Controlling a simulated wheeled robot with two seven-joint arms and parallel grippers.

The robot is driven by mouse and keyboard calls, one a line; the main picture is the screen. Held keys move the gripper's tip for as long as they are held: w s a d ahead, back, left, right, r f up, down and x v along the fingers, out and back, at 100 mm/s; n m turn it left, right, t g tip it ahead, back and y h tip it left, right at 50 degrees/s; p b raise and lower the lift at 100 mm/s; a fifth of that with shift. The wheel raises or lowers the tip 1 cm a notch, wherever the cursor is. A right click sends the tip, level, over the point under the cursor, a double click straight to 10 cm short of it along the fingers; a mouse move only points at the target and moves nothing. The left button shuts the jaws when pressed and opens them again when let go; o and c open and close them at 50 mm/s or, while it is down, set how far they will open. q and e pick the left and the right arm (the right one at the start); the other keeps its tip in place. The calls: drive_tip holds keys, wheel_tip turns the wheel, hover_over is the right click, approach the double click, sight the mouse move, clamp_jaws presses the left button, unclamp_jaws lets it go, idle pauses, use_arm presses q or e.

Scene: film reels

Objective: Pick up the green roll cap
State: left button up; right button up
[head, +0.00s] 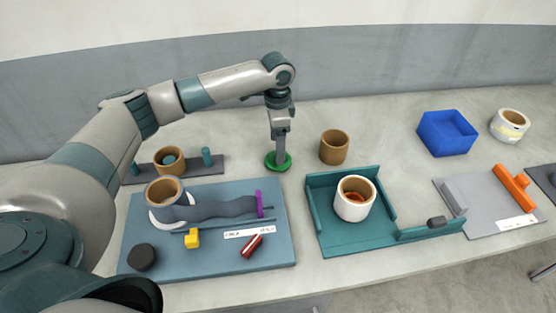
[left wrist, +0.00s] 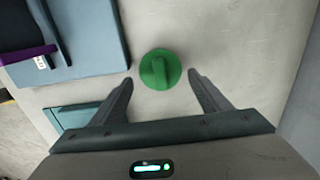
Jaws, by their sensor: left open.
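The green roll cap (head: 277,162) is a flat round disc lying on the table, behind the right end of the blue board. In the left wrist view the cap (left wrist: 160,70) shows a raised bar across its top. My left gripper (head: 280,151) points straight down over the cap. In the left wrist view my left gripper's two fingers (left wrist: 160,82) are spread apart, one on each side of the cap, and nothing is held between them. I cannot tell whether the fingers touch the table. My right gripper is not in view.
The blue board (head: 215,262) with a grey roll is in front left. A brown ring (head: 334,147) stands close to the cap's right. A teal tray (head: 335,241) holds a white-sided roll (head: 346,205). A blue bin (head: 434,141) and a grey tray (head: 470,220) are farther right.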

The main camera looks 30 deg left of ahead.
sight(270, 159)
use_arm(q)
drive_tip(key=shift+d+f+p, duration=0.1)
drive_tip(key=shift+f+p, duration=0.35)
drive_tip(key=shift+f, duration=0.05)
wheel_tip(270, 159, down, 3)
drive_tip(key=shift+w+f+p, duration=0.1)
drive_tip(key=shift+p, duration=0.55)
drive_tip(key=shift+f, duration=0.45)
drive_tip(key=c, duration=0.7)
